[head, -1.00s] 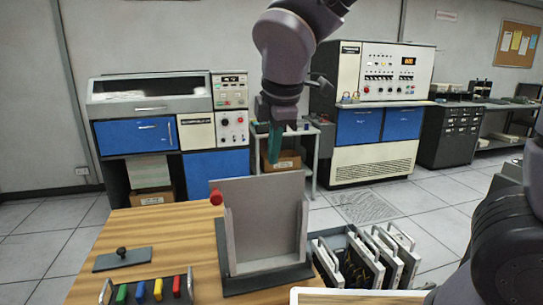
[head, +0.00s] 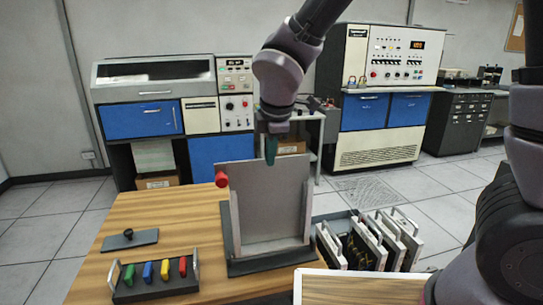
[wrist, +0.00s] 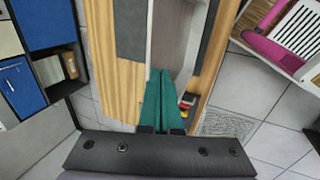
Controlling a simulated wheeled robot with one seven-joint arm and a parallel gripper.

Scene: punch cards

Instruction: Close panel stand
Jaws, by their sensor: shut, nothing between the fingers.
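The panel stand is a dark base (head: 262,264) with a grey panel (head: 268,205) standing upright between light side rails on the wooden table. A red knob (head: 221,179) sticks out at the panel's upper left. My gripper (head: 271,150) points down just behind the panel's top edge, its fingertips close to that edge. In the wrist view my gripper's teal fingers (wrist: 159,98) are pressed together with nothing between them. I cannot tell whether they touch the panel. The lower part of the panel's back is hidden in the head view.
A rack with coloured handles (head: 156,281) and a grey plate with a black knob (head: 129,239) lie on the table (head: 190,215) at left. A dark crate holding white-handled panels (head: 370,240) stands at right. Cabinets stand behind, beyond open floor.

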